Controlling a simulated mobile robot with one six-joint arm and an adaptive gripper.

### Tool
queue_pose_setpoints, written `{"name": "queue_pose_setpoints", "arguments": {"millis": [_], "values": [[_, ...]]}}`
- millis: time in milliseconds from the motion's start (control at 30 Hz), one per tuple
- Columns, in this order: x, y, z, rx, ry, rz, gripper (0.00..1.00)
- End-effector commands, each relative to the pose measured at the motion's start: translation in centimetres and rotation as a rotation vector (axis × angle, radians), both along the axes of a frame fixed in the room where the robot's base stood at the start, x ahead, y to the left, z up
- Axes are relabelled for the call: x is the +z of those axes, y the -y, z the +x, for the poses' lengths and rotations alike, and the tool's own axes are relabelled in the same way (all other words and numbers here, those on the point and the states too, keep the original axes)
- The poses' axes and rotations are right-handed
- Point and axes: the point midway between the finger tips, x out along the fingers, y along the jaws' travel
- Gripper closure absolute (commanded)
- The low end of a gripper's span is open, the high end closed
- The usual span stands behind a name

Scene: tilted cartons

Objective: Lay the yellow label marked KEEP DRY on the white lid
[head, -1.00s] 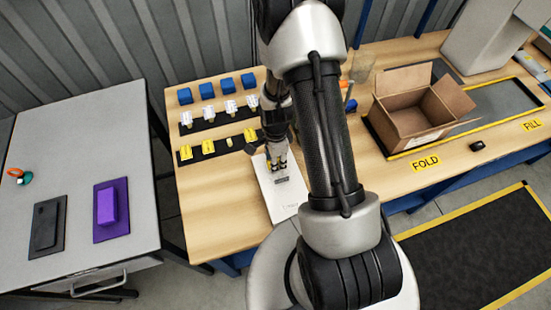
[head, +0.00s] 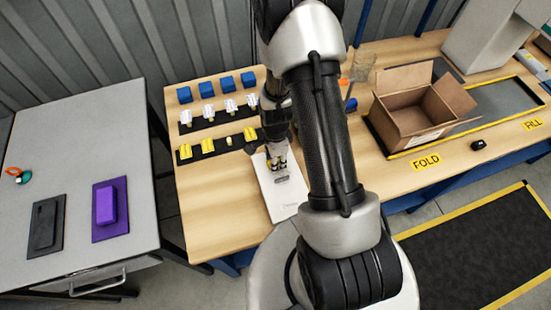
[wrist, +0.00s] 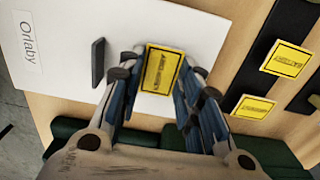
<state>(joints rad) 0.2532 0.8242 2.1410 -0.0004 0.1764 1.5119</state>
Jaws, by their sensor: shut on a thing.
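The white lid (head: 284,203) lies on the wooden table in the head view, and its pale surface fills the upper left of the wrist view (wrist: 190,32). It bears the printed name Orlaby and a dark upright handle (wrist: 98,62). My gripper (head: 279,166) is over the lid's far part; in the wrist view its fingers (wrist: 158,80) are shut on a yellow label (wrist: 161,68) with a black border. Its print is upside down and too blurred to read. The label is over the lid; I cannot tell whether it touches it.
A dark strip (head: 222,145) with other yellow labels lies left of the lid; two also show in the wrist view (wrist: 286,60). Behind are white tags (head: 208,112) and blue blocks (head: 206,90). An open carton (head: 412,110) stands to the right.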

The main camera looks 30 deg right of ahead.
Motion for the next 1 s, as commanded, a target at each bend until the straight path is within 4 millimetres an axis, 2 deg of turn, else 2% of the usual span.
{"name": "queue_pose_setpoints", "arguments": {"millis": [33, 67, 100, 367, 633, 1000], "values": [[-0.01, 0.0, 0.0, 0.0, 0.0, 0.0, 0.74], [-0.01, 0.0, 0.0, 0.0, 0.0, 0.0, 0.66], [-0.01, 0.0, 0.0, 0.0, 0.0, 0.0, 0.63], [0.0, 0.0, -0.01, 0.0, 0.0, 0.0, 0.46], [0.0, 0.0, 0.0, 0.0, 0.0, 0.0, 0.43], [0.0, 0.0, 0.0, 0.0, 0.0, 0.0, 0.21]]}}
